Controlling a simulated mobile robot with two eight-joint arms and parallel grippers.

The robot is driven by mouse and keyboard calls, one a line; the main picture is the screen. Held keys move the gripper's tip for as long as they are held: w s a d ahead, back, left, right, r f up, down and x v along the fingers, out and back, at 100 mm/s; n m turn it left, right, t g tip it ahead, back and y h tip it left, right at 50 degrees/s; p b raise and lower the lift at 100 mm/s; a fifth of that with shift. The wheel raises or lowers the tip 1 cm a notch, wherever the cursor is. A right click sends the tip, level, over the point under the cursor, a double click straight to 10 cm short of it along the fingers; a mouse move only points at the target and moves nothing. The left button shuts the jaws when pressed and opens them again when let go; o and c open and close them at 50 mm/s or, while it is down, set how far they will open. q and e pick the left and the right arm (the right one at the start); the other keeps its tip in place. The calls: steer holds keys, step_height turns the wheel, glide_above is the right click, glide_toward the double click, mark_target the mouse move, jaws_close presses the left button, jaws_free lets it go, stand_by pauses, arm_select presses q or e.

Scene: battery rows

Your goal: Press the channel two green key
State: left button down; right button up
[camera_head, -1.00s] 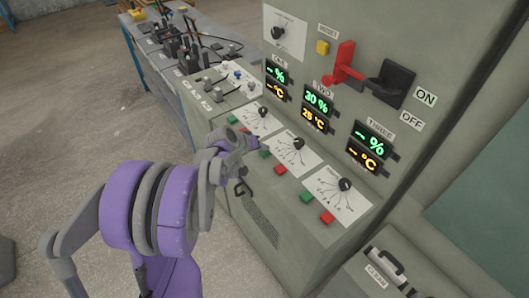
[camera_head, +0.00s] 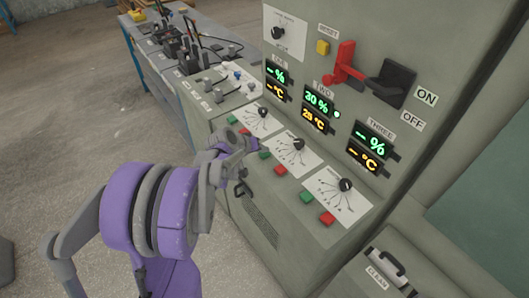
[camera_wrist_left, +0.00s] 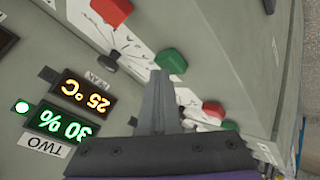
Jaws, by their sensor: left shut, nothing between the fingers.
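The channel two green key (camera_head: 264,155) sits on the sloped panel beside the channel two red key (camera_head: 280,170). The green key also shows in the left wrist view (camera_wrist_left: 171,62). My left gripper (camera_head: 254,146) is shut and empty, with its tips (camera_wrist_left: 162,74) right at this green key; I cannot tell whether they touch it. The channel two display (camera_head: 317,108) reads 30 % and 25 °C, with a green lamp (camera_head: 337,114) lit beside it. The lamp also glows in the wrist view (camera_wrist_left: 22,107). My right gripper is not in view.
Channel one keys (camera_head: 238,125) and channel three green (camera_head: 306,197) and red (camera_head: 327,218) keys flank this pair. Dial knobs (camera_head: 298,144) stand up behind the keys. A red lever (camera_head: 345,65) juts from the upright face.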

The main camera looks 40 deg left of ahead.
mark_target(263, 155)
arm_select(q)
steer(key=shift+r, duration=0.1)
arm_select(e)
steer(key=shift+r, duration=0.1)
arm_select(q)
steer(key=shift+r+p, duration=0.5)
steer(key=shift+r, duration=0.2)
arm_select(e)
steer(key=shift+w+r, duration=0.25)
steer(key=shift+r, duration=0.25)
arm_select(q)
steer(key=shift+r, duration=0.1)
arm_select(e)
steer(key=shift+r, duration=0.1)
arm_select(q)
steer(key=shift+w+r+p, duration=0.1)
steer(key=shift+r+p, duration=1.3)
steer(key=shift+r, duration=1.1)
steer(key=shift+f, duration=0.1)
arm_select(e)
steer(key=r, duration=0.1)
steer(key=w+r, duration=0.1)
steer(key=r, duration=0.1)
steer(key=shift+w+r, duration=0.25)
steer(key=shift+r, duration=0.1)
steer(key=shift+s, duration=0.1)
arm_select(q)
steer(key=shift+d, duration=0.1)
